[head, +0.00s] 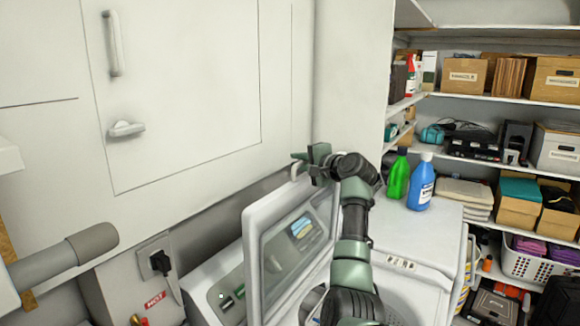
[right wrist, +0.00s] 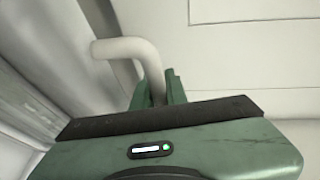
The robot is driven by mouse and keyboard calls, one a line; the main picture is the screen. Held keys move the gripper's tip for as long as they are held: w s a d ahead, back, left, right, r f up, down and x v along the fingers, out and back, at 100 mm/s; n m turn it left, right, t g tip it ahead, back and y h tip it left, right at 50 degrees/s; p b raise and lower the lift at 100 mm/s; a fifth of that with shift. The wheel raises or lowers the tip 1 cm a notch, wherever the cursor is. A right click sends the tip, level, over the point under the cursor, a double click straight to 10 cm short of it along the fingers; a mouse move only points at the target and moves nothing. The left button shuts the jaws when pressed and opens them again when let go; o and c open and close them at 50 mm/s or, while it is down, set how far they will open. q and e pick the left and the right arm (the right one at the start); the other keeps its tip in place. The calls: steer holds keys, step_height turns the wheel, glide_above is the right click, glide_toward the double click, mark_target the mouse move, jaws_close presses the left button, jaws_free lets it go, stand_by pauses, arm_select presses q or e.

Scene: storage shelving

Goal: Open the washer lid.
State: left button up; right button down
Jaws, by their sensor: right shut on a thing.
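The washer (head: 225,285) is white and stands low in the middle of the head view. Its white-framed lid (head: 252,250), with a see-through window, is raised and stands steeply tilted. My right gripper (head: 299,160) is at the lid's top edge, shut on the pale curved handle (head: 296,172). In the right wrist view the handle (right wrist: 130,48) bends down between the two green fingers (right wrist: 160,92). Part of the washer's opening is hidden behind the lid and my right arm. My left gripper is not in view.
A white machine top (head: 410,235) to the right carries a green bottle (head: 398,178) and a blue bottle (head: 421,184). Shelves (head: 500,100) with boxes fill the right side. A white wall cabinet (head: 180,80) hangs behind the lid. A black plug (head: 160,262) sits in a wall socket.

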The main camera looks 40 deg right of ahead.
steer(key=s+d+f+m+t+b, duration=0.1)
steer(key=s+d+t+b, duration=0.1)
steer(key=s+b, duration=0.4)
steer(key=s+d, duration=0.1)
steer(key=s, duration=0.4)
steer(key=shift+b, duration=0.3)
steer(key=shift+f, duration=0.1)
steer(key=c, duration=1.7)
jaws_free()
